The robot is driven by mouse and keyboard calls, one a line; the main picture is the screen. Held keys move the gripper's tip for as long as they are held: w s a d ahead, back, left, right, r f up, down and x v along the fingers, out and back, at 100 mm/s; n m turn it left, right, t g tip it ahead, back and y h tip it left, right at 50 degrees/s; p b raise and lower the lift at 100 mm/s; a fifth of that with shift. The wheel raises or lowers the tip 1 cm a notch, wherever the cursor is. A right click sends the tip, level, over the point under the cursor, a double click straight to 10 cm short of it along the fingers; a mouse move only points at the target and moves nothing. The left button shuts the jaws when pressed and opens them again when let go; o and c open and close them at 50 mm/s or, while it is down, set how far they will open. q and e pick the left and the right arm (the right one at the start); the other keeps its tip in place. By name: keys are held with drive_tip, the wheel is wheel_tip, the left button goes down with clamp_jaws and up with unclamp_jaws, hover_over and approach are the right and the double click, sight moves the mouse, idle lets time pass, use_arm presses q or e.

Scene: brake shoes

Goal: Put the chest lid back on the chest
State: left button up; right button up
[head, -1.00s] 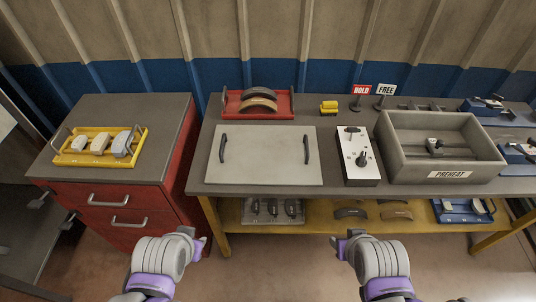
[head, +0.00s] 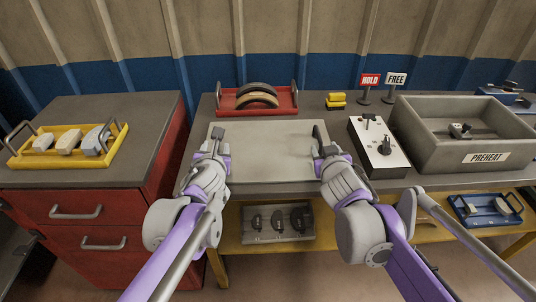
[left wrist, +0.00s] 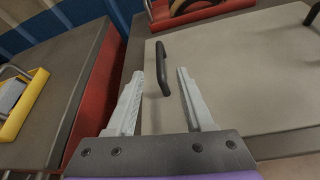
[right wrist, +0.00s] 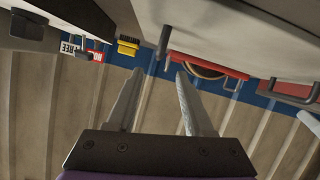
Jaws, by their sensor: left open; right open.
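The chest lid (head: 265,150) is a flat pale grey panel with two dark bar handles, lying on the bench. The open chest (head: 412,150) is the grey box marked PREHEAT at the right. My left gripper (head: 212,160) is open at the lid's left handle (left wrist: 163,68); in the left wrist view this handle appears between the finger tips. My right gripper (head: 330,154) is open at the lid's right handle (head: 319,135). In the right wrist view that handle (right wrist: 164,42) appears just beyond the finger tips. Contact with either handle cannot be told.
A white control box (head: 375,150) stands between lid and chest. A red tray (head: 232,104) with brake shoes is behind the lid. A yellow tray (head: 118,150) sits on the red cabinet.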

sight(320, 138)
use_arm(q)
drive_tip(key=shift+r, duration=0.1)
use_arm(e)
drive_tip(key=shift+r, duration=0.1)
use_arm(q)
drive_tip(key=x, duration=1)
drive_tip(key=shift+w+a, duration=0.1)
drive_tip(key=shift+w, duration=0.25)
use_arm(e)
drive_tip(key=x, duration=1)
drive_tip(key=shift+w+d, duration=0.1)
drive_tip(key=shift+w, duration=0.25)
use_arm(q)
clamp_jaws()
use_arm(e)
clamp_jaws()
